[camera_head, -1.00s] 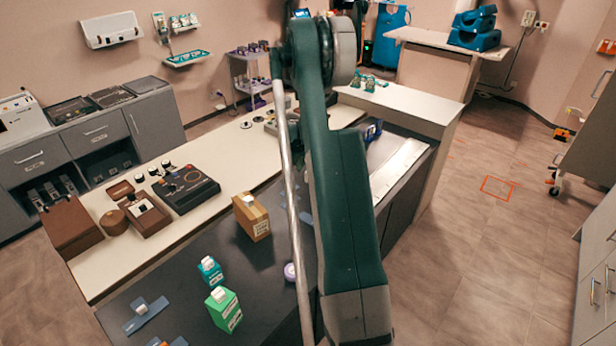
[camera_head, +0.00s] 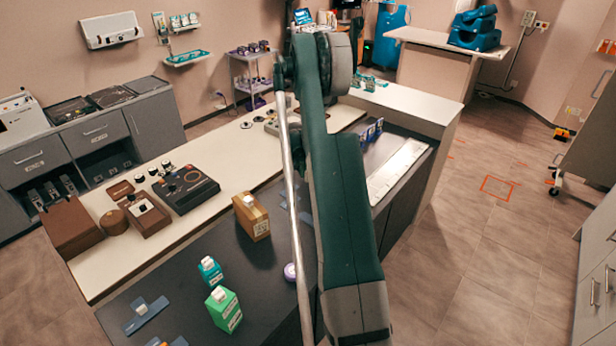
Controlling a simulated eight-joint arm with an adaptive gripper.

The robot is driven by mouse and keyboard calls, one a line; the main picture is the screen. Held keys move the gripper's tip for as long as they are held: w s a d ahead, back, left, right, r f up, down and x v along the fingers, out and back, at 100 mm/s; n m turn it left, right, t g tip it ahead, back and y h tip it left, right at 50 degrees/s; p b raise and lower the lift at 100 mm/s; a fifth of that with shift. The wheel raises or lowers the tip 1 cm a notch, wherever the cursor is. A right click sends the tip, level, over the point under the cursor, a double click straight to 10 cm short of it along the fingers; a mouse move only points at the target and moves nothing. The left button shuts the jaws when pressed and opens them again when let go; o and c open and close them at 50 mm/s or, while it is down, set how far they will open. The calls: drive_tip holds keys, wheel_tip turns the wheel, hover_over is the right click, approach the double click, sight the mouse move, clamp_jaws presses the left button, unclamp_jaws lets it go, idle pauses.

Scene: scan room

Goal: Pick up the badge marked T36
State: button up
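No marking T36 can be read, so I cannot tell which thing is that badge. Several small upright blue pieces (camera_head: 371,132) stand on the far part of the dark counter, just right of my arm. They may be badges, but they are too small to read. My arm fills the middle of the view and hides part of the counter. My gripper is not visible.
A green carton (camera_head: 223,309), a teal carton (camera_head: 209,270), a brown box (camera_head: 252,216) and a purple-white round item (camera_head: 290,272) stand on the dark counter (camera_head: 185,262). A black control box (camera_head: 185,188) sits on the white ledge. Open floor lies to the right.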

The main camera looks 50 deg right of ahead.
clamp_jaws()
drive_tip(key=shift+r, duration=0.2)
idle(0.3)
drive_tip(key=shift+r, duration=4.85)
